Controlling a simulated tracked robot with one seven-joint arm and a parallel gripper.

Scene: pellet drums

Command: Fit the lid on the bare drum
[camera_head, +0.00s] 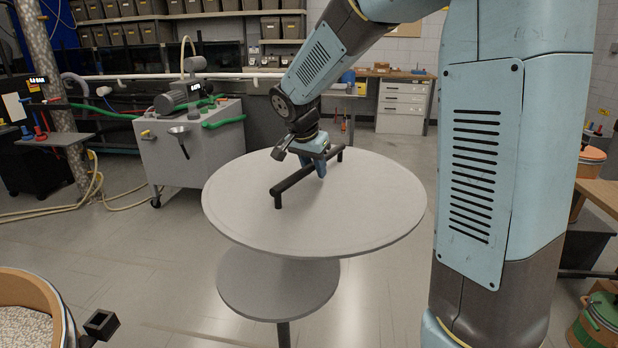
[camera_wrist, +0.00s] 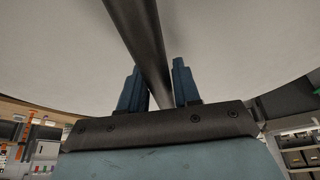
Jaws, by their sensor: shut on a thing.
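My gripper (camera_head: 320,166) is shut on the black bar handle (camera_head: 296,180) of a wide, round grey lid (camera_head: 370,215). The lid looks roughly level and hangs above a smaller round grey stand (camera_head: 280,290), with a gap between them. In the wrist view, the two blue fingers (camera_wrist: 158,72) sit either side of the handle bar (camera_wrist: 140,30), with the pale lid surface (camera_wrist: 230,50) filling the view beyond. A bare drum (camera_head: 58,300) with an orange-tan wall, open and showing pale pellets, is cut off at the lower left.
A small black bracket (camera_head: 102,324) stands beside the bare drum. A grey wheeled machine cart (camera_head: 195,150) with hoses is behind the lid at left. An orange-topped drum (camera_head: 592,158) and a green and orange drum (camera_head: 603,318) stand at right. Floor between stand and bare drum is clear.

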